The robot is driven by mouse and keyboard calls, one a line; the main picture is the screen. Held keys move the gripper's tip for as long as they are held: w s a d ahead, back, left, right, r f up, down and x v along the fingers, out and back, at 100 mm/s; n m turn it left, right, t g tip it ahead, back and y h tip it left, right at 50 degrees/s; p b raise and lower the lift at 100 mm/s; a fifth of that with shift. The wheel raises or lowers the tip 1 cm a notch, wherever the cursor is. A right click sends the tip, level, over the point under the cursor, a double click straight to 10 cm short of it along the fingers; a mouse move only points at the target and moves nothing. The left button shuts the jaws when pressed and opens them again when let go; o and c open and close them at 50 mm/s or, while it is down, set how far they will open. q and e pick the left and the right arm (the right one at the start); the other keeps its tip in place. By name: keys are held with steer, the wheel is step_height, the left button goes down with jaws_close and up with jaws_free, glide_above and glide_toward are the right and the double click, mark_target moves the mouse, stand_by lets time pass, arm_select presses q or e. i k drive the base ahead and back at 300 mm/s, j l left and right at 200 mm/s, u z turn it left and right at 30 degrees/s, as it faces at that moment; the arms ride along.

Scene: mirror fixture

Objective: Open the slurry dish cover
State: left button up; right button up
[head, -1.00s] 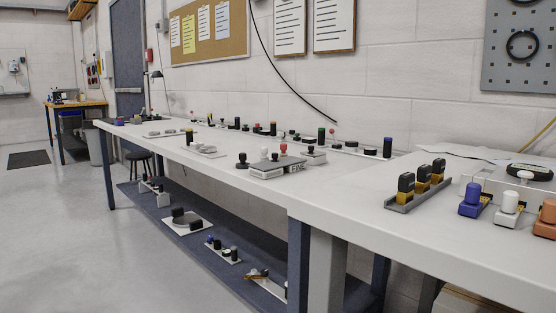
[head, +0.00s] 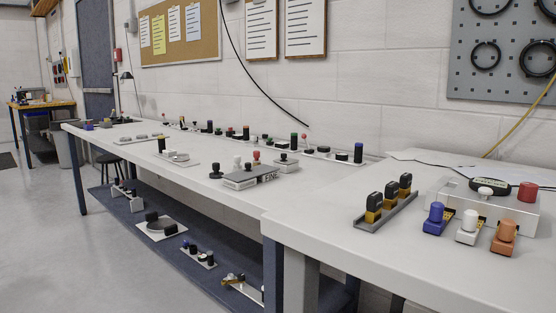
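I cannot tell for certain which item is the slurry dish or its cover. A round grey dish-like piece (head: 160,231) with black knobs sits on a pale base on the low shelf under the bench. A smaller pale plate with a round grey disc (head: 180,157) lies on the far bench top, beside a black cylinder with a yellow band (head: 162,145). Both are too small to show whether anything is open. Neither of my grippers is in view.
A long white bench (head: 330,210) runs along the wall. A grey block marked FINE (head: 250,178), a rack of black-and-yellow pieces (head: 387,205) and blue, white and orange knobs (head: 466,228) stand on it. The floor (head: 45,260) at left is clear.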

mark_target(250, 172)
steer(key=i+j+z, duration=0.1)
steer(key=j+z, duration=0.15)
steer(key=z, duration=0.2)
steer(key=j+z, duration=0.25)
steer(key=z, duration=0.25)
steer(key=j+z, duration=0.25)
steer(key=z, duration=0.2)
steer(key=j+z, duration=0.1)
steer(key=j, duration=0.35)
steer(key=k+j+z, duration=0.1)
steer(key=j, duration=0.3)
steer(key=k+j+z, duration=0.1)
steer(key=j, duration=0.35)
steer(key=k+j+z, duration=0.1)
steer(key=j, duration=0.3)
steer(key=k+j+z, duration=0.1)
steer(key=j, duration=0.3)
steer(key=k, duration=0.05)
